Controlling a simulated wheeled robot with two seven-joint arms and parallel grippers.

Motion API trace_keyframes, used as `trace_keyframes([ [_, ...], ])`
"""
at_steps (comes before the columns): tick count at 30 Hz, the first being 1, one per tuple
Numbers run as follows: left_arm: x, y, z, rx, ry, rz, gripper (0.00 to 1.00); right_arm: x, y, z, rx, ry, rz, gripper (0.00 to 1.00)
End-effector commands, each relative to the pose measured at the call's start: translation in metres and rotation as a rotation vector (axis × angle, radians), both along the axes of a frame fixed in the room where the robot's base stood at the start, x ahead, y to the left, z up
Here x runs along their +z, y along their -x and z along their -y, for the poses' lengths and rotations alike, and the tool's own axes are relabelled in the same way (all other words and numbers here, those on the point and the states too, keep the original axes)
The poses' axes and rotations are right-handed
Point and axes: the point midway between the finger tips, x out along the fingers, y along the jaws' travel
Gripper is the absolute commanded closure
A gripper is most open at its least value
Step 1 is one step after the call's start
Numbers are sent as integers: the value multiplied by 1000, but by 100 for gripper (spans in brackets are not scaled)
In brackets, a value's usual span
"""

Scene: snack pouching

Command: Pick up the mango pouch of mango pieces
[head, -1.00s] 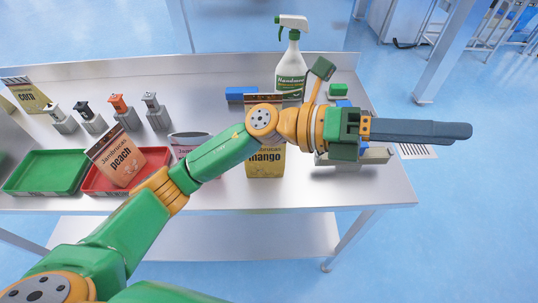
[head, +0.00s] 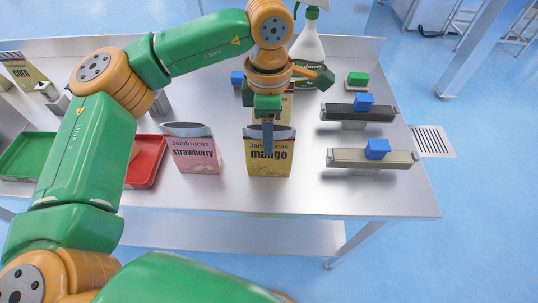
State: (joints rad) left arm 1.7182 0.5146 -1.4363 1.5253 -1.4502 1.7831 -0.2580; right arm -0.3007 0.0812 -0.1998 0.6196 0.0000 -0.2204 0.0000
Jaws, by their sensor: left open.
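The mango pouch (head: 282,164), yellow with a dark band and a picture of fruit low on its front, stands upright near the table's front edge. My left gripper (head: 268,140) points straight down at it. A blue-grey finger overlaps the pouch's top and the upper part of its front. The jaws are seen edge-on, so the second finger is hidden and I cannot tell whether they touch the pouch. They are open. Mango pieces inside the pouch cannot be made out. My right gripper is not in view.
A pink strawberry pouch (head: 196,155) stands open just left. Another pouch (head: 287,106) and a spray bottle (head: 308,48) are behind. Two bar-shaped devices (head: 350,158) with blue blocks are at right. A red tray (head: 147,160) and a green tray (head: 25,160) lie left. The front strip is clear.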

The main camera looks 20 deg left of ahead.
Motion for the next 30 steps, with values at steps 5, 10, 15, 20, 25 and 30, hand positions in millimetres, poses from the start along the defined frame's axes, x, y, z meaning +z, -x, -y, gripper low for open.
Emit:
trace_keyframes([
  [5,0,0,0,0,1,0,67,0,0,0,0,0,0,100],
  [10,0,0,0,0,1,0,100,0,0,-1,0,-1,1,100],
  [15,0,0,0,0,1,0,100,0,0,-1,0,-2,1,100],
  [20,0,0,0,0,1,0,100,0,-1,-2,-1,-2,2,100],
  [25,0,0,0,0,1,0,100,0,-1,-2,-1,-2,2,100],
  [30,0,0,0,0,1,0,100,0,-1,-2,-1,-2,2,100],
])
